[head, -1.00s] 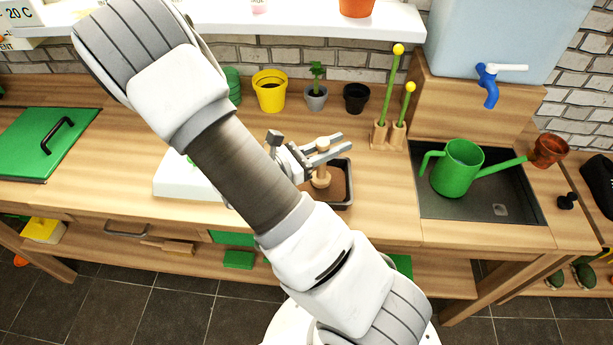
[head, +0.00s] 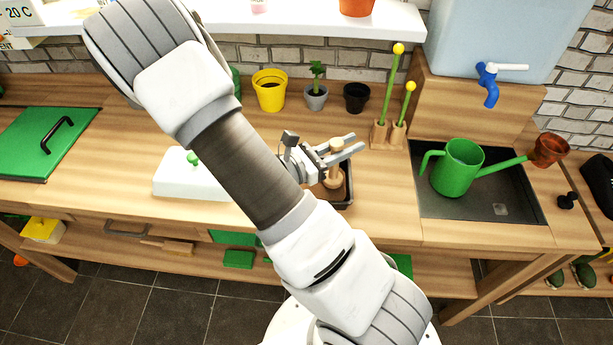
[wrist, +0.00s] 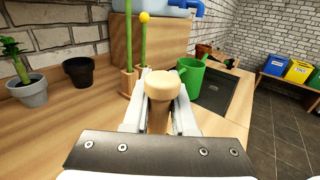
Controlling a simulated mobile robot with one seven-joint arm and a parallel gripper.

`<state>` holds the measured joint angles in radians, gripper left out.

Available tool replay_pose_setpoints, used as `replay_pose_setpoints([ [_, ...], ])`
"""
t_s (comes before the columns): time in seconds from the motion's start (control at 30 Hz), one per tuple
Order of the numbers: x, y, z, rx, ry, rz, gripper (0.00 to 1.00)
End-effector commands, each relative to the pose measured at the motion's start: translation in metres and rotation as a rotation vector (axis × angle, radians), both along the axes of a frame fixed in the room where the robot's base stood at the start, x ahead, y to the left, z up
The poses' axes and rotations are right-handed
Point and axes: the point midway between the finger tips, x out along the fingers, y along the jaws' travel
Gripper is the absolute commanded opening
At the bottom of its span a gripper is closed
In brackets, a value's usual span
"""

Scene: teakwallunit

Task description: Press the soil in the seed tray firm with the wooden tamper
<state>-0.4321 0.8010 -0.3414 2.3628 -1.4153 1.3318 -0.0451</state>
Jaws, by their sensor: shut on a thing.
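The wooden tamper (head: 336,162) is held upright in my gripper (head: 345,153), whose fingers are shut around its handle. The tamper's round top (wrist: 162,84) shows between the fingers in the wrist view. The black seed tray (head: 350,192) with brown soil (head: 341,191) lies on the bench under the gripper. The tamper's lower end is over the soil in the head view; I cannot tell whether it touches. My arm hides the tray's left part. The tray is hidden in the wrist view.
A white box with a green knob (head: 193,159) sits left of the tray. Yellow (head: 270,91), grey (head: 316,97) and black (head: 356,98) pots stand behind. A wooden holder with tall green sticks (head: 388,134) and a sink with a green watering can (head: 457,168) are to the right.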

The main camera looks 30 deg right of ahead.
Motion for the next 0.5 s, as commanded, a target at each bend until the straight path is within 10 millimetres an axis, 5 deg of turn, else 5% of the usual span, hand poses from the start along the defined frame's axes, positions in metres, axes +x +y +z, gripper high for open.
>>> replay_pose_setpoints([
  [0.5,0.0,0.0,-0.017,0.0,0.0,0.0,0.0],
])
